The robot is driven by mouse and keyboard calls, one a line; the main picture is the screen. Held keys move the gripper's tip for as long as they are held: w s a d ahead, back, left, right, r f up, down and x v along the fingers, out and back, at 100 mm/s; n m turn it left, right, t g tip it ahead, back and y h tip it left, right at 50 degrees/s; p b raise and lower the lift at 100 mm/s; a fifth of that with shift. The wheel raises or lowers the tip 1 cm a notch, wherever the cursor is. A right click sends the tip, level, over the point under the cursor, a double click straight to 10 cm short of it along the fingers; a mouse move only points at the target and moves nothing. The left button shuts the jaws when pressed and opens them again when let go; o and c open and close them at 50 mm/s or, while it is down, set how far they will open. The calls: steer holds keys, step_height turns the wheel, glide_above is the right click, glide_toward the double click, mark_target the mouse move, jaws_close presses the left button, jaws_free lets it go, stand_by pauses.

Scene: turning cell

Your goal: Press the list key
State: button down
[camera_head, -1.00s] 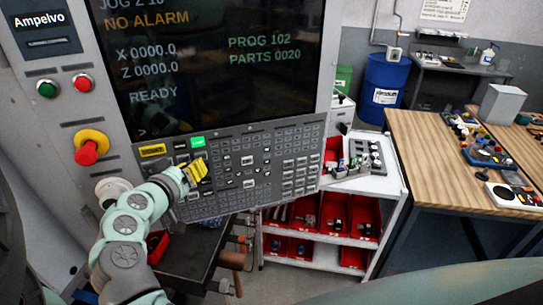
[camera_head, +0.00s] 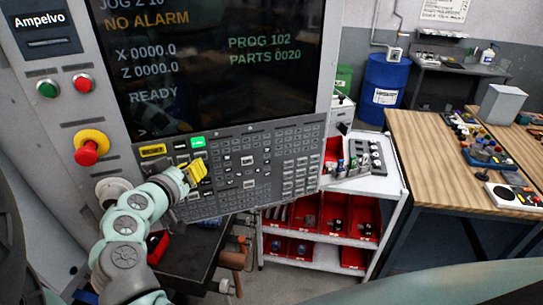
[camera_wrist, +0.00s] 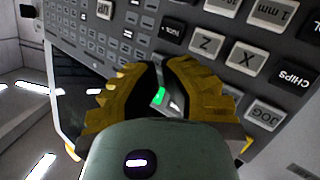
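The keypad panel (camera_head: 262,160) of the machine control is below the screen, with rows of grey, white and black keys. It fills much of the wrist view (camera_wrist: 125,20). I cannot make out a key marked list; most labels are too small or blurred. My gripper (camera_head: 199,170), with yellow fingers, is in front of the left part of the keypad and hides some keys. Keys marked Z (camera_wrist: 206,44), X (camera_wrist: 243,57), JOG (camera_wrist: 266,114) and CHIPS (camera_wrist: 297,75) are readable there. Contact cannot be told.
A green lit key (camera_head: 198,142) and a yellow key (camera_head: 153,150) sit along the keypad's top. A red emergency stop (camera_head: 88,152) is at the left. The screen (camera_head: 215,70) reads NO ALARM. A cart (camera_head: 395,185) with red bins stands to the right.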

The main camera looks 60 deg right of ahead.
steer(key=shift+w+d+b, duration=0.3)
steer(key=shift+b, duration=0.05)
steer(key=shift+w+d+b, duration=0.2)
steer(key=shift+w+b, duration=0.1)
stand_by(0.8)
steer(key=shift+s+a+b, duration=0.3)
steer(key=shift+s+a, duration=0.15)
steer(key=shift+s, duration=0.2)
stand_by(0.3)
steer(key=s+a, duration=0.1)
steer(key=s, duration=0.1)
steer(key=s+a+b, duration=0.1)
steer(key=s+a, duration=0.1)
stand_by(0.4)
stand_by(0.5)
